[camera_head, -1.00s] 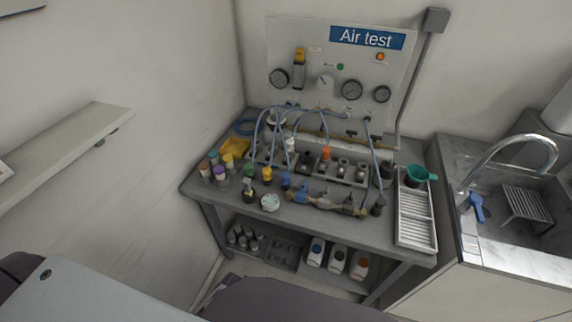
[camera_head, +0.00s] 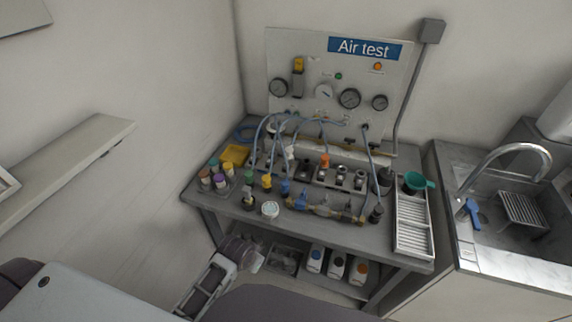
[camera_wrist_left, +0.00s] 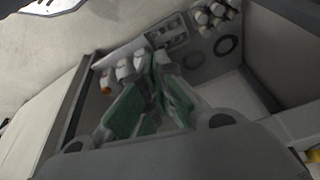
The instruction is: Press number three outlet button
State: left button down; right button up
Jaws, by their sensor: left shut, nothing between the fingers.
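The air test panel (camera_head: 315,75) stands upright behind the grey bench (camera_head: 300,222). A row of outlet fittings (camera_head: 341,176) sits on the bench below it, one with an orange top (camera_head: 324,160). Blue hoses (camera_head: 262,128) loop over the row. I cannot make out outlet numbers or tell which button is number three. My left gripper (camera_head: 256,262) is low in front of the bench, near the lower shelf's left part and well below the fittings. In the left wrist view its green-padded fingers (camera_wrist_left: 158,72) come together with nothing between them. My right gripper is not in view.
Capped bottles (camera_head: 218,180), a yellow tray (camera_head: 235,154) and a white-lidded jar (camera_head: 270,209) crowd the bench's left. A slotted white tray (camera_head: 412,228) and green funnel (camera_head: 417,182) are at its right, beside the sink (camera_head: 525,215). White bottles (camera_head: 337,264) stand on the lower shelf.

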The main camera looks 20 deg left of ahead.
pick_arm(q)
jog(key=w+d+r+m+h, duration=0.1)
jog(key=w+d+r+m, duration=0.1)
jog(key=w+r, duration=0.2)
jog(key=w+d+r+m+t, duration=0.1)
jog(key=w+d+r+m, duration=0.1)
jog(key=w+d+r, duration=0.1)
jog(key=w+d+r+m+t+h+p, duration=0.1)
jog(key=w+d+r, duration=0.2)
jog(key=w+r, duration=0.2)
notch_tip(320, 180, up, 3)
jog(key=shift+w+f+m+h, duration=0.15)
jog(key=shift+m+h, duration=0.15)
jog(key=shift+m, duration=0.1)
jog(key=w+a+r+m+t, duration=0.1)
jog(key=w+a+r+m, duration=0.1)
jog(key=w, duration=0.6)
jog(key=w+a+r+m, duration=0.1)
jog(key=w+a+r, duration=0.2)
jog(key=w+r, duration=0.2)
jog(key=w+a+r+m+t, duration=0.1)
jog(key=w+r, duration=0.3)
jog(key=w, duration=0.7)
jog(key=shift+a+m+t+h, duration=0.3)
jog(key=shift+a+m+h, duration=0.1)
jog(key=shift+a+m, duration=0.35)
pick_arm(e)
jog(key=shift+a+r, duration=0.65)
